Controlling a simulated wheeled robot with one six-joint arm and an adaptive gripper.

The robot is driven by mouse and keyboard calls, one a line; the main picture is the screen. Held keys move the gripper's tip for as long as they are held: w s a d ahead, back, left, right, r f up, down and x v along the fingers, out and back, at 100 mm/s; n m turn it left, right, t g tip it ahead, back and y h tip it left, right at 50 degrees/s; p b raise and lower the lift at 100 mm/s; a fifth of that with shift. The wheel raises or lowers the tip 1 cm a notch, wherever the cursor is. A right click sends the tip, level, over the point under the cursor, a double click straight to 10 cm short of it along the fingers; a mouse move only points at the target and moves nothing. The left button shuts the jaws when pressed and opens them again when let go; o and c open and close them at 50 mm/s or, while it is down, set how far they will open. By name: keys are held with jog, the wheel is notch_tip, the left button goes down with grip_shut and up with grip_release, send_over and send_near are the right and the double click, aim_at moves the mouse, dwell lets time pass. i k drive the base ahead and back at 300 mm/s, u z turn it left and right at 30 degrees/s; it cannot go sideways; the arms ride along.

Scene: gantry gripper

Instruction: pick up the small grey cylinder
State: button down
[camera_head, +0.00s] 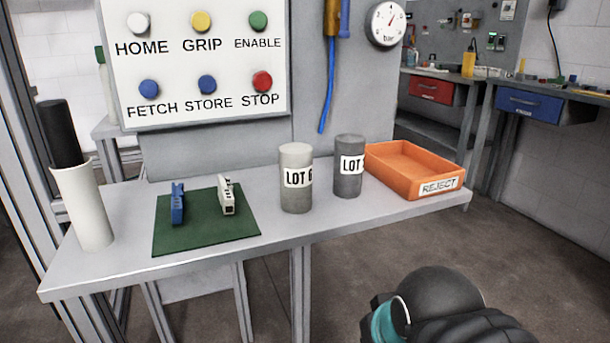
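Two upright grey cylinders stand side by side on the table, a small gap between them. The darker grey cylinder (347,184) on the right looks slightly smaller and stands a little farther back. Its label reads "LOT", with the rest turned out of sight. The lighter grey cylinder (296,201) on the left looks slightly bigger, and its label reads "LOT" with a partly cut-off character. Part of my arm, dark with a teal band, shows at the bottom right, in front of and below the table edge. My gripper's fingers do not show.
An orange tray (402,186) marked REJECT stands just right of the darker cylinder. A green mat (205,232) with a blue and a white part lies left. A white tube (82,205) holding a black rod stands far left. A button panel (176,58) rises behind.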

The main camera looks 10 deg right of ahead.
aim_at(349, 156)
jog(key=u, duration=3.05)
jog(key=k, duration=1.75)
jog(key=z, duration=0.35)
